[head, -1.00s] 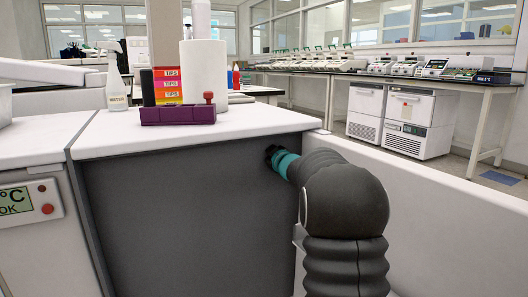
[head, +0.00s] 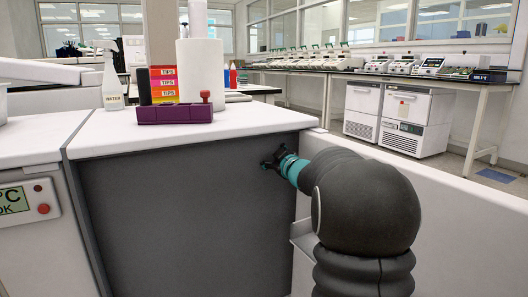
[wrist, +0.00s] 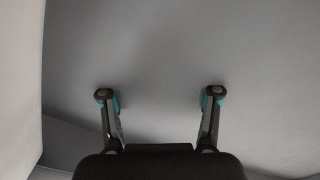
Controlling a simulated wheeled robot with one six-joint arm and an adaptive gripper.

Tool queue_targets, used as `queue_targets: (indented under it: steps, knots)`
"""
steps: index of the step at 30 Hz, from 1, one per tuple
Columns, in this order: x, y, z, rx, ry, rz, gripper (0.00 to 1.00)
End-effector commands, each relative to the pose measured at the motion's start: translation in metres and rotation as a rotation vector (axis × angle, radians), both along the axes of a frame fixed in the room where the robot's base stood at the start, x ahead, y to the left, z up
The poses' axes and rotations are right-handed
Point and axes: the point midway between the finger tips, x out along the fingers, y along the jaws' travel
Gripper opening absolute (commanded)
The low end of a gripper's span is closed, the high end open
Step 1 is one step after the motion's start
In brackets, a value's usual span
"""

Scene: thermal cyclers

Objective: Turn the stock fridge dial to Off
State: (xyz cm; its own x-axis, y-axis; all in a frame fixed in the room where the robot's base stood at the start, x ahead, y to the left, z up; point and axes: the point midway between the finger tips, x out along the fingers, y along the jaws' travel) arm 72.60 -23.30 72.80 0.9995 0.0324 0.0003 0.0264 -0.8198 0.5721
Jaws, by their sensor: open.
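My gripper (head: 271,163) is at the grey side panel (head: 180,215) of the near bench in the head view. In the wrist view my gripper (wrist: 158,94) has its two fingers spread wide with nothing between them, facing a plain grey surface (wrist: 160,50). Two white under-bench units (head: 362,110) and (head: 412,122) stand at the back right; I cannot tell whether either is the stock fridge. No dial can be made out in either view.
A white unit with a green display (head: 14,200) and red button is at the left. A purple rack (head: 175,113), tip boxes (head: 165,85), a white roll (head: 202,80) and a spray bottle (head: 112,80) stand on the benches. A low white wall (head: 450,215) runs along the right.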

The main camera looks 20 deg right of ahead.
Motion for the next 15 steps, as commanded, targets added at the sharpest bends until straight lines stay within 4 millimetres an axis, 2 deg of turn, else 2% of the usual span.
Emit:
queue_targets:
  steps: [1,6,10,15]
  knots:
    - [-0.011,-0.001,0.001,0.000,0.000,-0.002,0.62]
    - [-0.038,-0.002,0.000,-0.001,0.000,-0.001,0.62]
    - [-0.050,-0.003,0.000,0.000,0.000,-0.001,0.62]
    - [-0.055,-0.002,0.000,0.000,0.000,0.000,0.62]
